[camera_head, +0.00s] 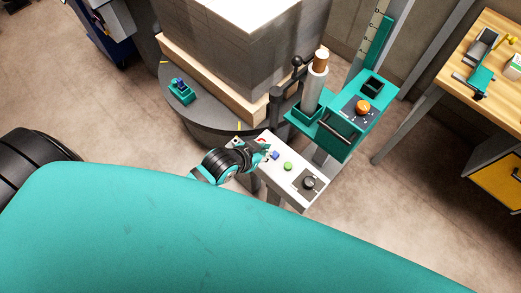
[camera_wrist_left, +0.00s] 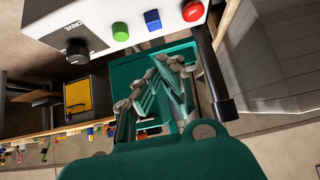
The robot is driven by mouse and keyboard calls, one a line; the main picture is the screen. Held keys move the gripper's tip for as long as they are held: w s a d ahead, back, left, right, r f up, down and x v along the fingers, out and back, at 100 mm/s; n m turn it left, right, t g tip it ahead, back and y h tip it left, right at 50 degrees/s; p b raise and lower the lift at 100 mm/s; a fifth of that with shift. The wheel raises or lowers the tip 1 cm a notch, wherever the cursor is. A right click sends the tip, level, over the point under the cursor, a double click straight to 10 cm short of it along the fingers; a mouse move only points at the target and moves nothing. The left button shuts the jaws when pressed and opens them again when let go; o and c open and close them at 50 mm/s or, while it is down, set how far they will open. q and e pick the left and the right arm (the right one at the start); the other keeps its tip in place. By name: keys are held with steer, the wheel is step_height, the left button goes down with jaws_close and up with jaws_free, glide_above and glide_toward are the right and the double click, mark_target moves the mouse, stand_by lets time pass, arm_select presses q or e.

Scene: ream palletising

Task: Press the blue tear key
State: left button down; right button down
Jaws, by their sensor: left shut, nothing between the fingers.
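The blue tear key (camera_head: 275,155) sits on a white control box (camera_head: 297,192) between a red button and a green button. In the wrist view the blue key (camera_wrist_left: 152,19) is near the top edge, a square block on the box's face. My left gripper (camera_head: 266,151) is shut and empty, close beside the blue key at the red-button end. In the wrist view the left gripper's fingers (camera_wrist_left: 168,75) show below the key, with a visible gap; contact is not seen. My right gripper is not in view.
The green button (camera_head: 288,166) and black knob (camera_head: 309,182) lie along the box; the red button (camera_wrist_left: 193,10) is on the blue key's other side. A teal film carriage (camera_head: 336,130) stands behind. A wrapped load (camera_head: 225,50) rests on a round turntable (camera_head: 184,113).

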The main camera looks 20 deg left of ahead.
arm_select(q)
steer(key=v, duration=0.2)
steer(key=shift+s+r, duration=0.2)
steer(key=shift+r, duration=0.1)
steer(key=shift+f, duration=0.15)
stand_by(0.4)
